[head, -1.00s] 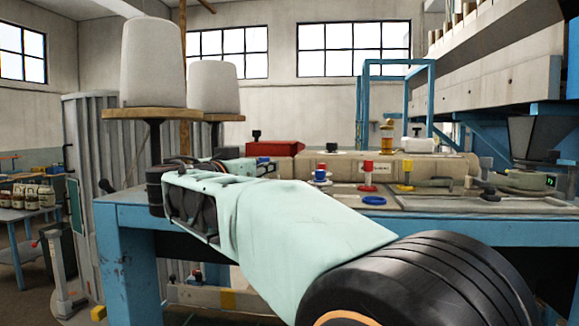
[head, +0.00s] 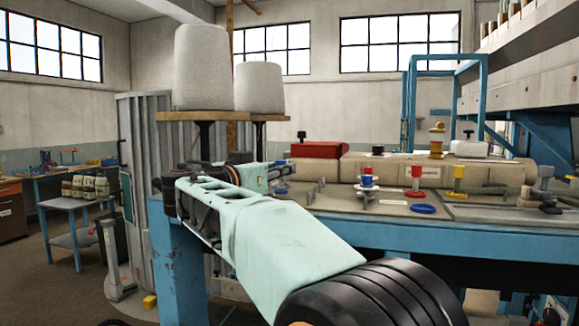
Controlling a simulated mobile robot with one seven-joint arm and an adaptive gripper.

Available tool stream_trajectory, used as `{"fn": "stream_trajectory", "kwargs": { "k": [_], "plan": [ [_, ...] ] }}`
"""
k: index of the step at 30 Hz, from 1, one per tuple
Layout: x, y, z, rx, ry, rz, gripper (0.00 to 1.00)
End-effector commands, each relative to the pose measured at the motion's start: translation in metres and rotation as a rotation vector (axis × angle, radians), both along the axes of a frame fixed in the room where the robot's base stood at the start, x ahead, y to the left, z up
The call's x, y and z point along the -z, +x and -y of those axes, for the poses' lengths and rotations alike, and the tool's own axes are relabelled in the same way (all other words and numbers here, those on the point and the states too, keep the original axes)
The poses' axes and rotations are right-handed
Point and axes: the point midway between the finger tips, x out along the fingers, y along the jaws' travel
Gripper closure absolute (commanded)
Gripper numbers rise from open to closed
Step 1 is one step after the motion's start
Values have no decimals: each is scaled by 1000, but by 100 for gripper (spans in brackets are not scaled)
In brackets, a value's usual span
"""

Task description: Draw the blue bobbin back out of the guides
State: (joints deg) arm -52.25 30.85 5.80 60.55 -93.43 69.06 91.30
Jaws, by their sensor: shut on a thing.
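My arm reaches across the left end of the blue-framed bench (head: 350,232). My gripper (head: 278,180) is at its far end, small and largely hidden behind my own wrist. It appears shut on a small blue thing, which I take to be the blue bobbin (head: 281,190); only a bit of blue shows at the fingertips. A blue, white and red stack (head: 367,182) stands on the bench to the right, apart from the gripper. I cannot make out the guides clearly, nor whether the bobbin touches them.
A red post (head: 415,178), a yellow post (head: 458,176) and a flat blue ring (head: 423,208) are on the bench top. A red box (head: 320,149) is behind. Two large white cones (head: 203,68) stand at the back left.

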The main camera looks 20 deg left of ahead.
Motion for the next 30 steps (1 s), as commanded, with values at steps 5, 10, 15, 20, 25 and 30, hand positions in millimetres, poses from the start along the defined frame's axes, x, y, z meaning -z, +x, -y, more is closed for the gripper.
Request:
{"fn": "stream_trajectory", "kwargs": {
  "k": [5, 10, 15, 20, 25, 30],
  "plan": [
    [-1, -1, -14, -2, -1, 0, 100],
    [-2, -2, -26, -2, 0, 0, 100],
    [-2, -2, -37, -1, 0, 0, 100],
    [7, -3, -42, 0, 1, 0, 100],
    [11, -3, -42, -1, 2, 1, 100],
    [12, -3, -42, -1, 1, 1, 100]
  ]
}}
